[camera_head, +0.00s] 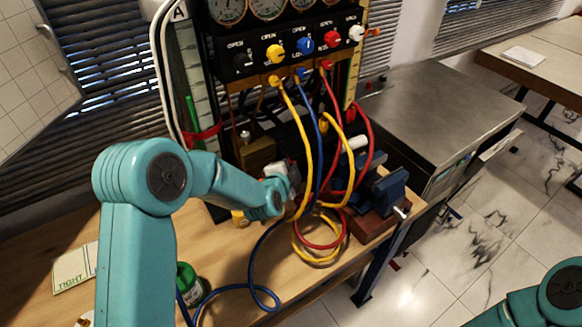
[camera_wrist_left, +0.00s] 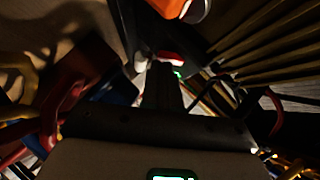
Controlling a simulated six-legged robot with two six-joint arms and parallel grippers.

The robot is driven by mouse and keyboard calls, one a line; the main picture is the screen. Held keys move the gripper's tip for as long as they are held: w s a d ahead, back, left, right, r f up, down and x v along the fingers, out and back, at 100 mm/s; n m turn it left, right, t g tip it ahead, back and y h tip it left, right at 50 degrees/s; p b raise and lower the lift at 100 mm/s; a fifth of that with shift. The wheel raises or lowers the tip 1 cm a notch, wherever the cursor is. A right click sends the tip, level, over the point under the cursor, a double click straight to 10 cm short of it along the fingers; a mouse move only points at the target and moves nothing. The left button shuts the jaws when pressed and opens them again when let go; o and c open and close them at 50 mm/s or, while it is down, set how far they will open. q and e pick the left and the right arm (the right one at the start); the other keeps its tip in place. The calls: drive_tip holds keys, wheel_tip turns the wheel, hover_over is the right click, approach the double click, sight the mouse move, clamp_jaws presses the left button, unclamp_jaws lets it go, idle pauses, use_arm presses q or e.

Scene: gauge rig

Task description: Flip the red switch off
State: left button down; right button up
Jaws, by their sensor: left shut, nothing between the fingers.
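In the left wrist view a small red part (camera_wrist_left: 171,57), possibly the red switch, sits just past my fingertips with a small green light beside it. I cannot tell which way it is tipped, or whether my fingers touch it. My left gripper (camera_wrist_left: 162,76) is shut and empty, its dark fingers pointing at this red part. In the head view the left arm reaches across the bench to the foot of the gauge rig (camera_head: 240,85), its grey gripper body beside the hanging hoses. The fingertips and the red switch cannot be made out there. Only part of my right arm shows, at the lower right.
Yellow, blue and red hoses (camera_head: 309,150) hang from the rig and coil on the wooden bench (camera_head: 240,270) close to the left gripper. A blue vise (camera_head: 386,190) stands to the right.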

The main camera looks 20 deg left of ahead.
use_arm(q)
drive_tip(key=shift+w, duration=0.15)
drive_tip(key=shift+f, duration=0.15)
drive_tip(key=m+t+b, duration=0.1)
drive_tip(key=b, duration=0.3)
drive_tip(key=f+t+y+b, duration=0.1)
drive_tip(key=b, duration=0.2)
drive_tip(key=shift+w+a+f+m+t+b, duration=0.1)
drive_tip(key=shift+a+m+t+b, duration=0.2)
drive_tip(key=shift+m+b, duration=0.1)
